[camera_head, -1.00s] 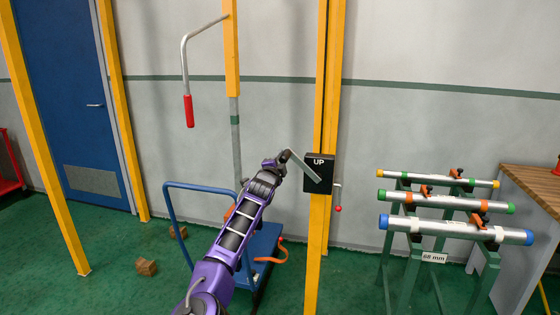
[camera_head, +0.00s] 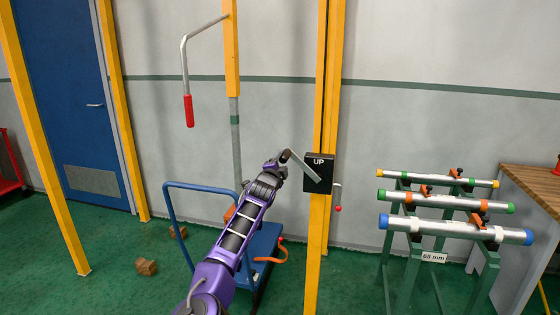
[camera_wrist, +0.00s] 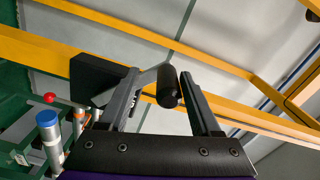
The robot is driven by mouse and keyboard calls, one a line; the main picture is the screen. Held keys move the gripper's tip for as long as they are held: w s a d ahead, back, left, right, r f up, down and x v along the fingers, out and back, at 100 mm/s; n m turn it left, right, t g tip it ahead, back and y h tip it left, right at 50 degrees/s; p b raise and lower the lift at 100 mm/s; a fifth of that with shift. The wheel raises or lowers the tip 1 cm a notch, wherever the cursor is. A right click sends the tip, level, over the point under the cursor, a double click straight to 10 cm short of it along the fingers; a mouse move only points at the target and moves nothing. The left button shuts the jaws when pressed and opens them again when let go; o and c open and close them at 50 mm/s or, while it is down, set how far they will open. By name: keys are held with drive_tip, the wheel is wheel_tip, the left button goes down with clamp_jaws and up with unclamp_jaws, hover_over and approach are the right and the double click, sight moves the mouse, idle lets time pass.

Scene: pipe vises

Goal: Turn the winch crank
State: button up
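The winch is a black box marked "UP" (camera_head: 319,173) on a yellow post, with a grey crank arm (camera_head: 304,165) slanting up and left from it. In the wrist view the box (camera_wrist: 92,80) is at left and the crank's black handle (camera_wrist: 167,88) points toward the camera. My gripper (camera_head: 283,158) is at the upper end of the crank in the head view. In the wrist view its two fingers (camera_wrist: 160,80) are apart, with the handle between them, close to the right finger. I cannot tell whether either finger touches it.
A small red-knobbed lever (camera_head: 338,208) hangs at the winch's right side. A blue cart (camera_head: 262,240) stands below my arm. A red-handled bent rod (camera_head: 188,110) hangs at upper left. A green rack with pipes (camera_head: 450,226) stands to the right.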

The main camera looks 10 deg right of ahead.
drive_tip(key=shift+o, duration=0.9)
drive_tip(key=shift+d+f, duration=0.1)
drive_tip(key=shift+d, duration=0.15)
drive_tip(key=shift+a+r, duration=0.25)
drive_tip(key=b+v, duration=0.1)
drive_tip(key=v, duration=1.6)
drive_tip(key=shift+s+f, duration=0.1)
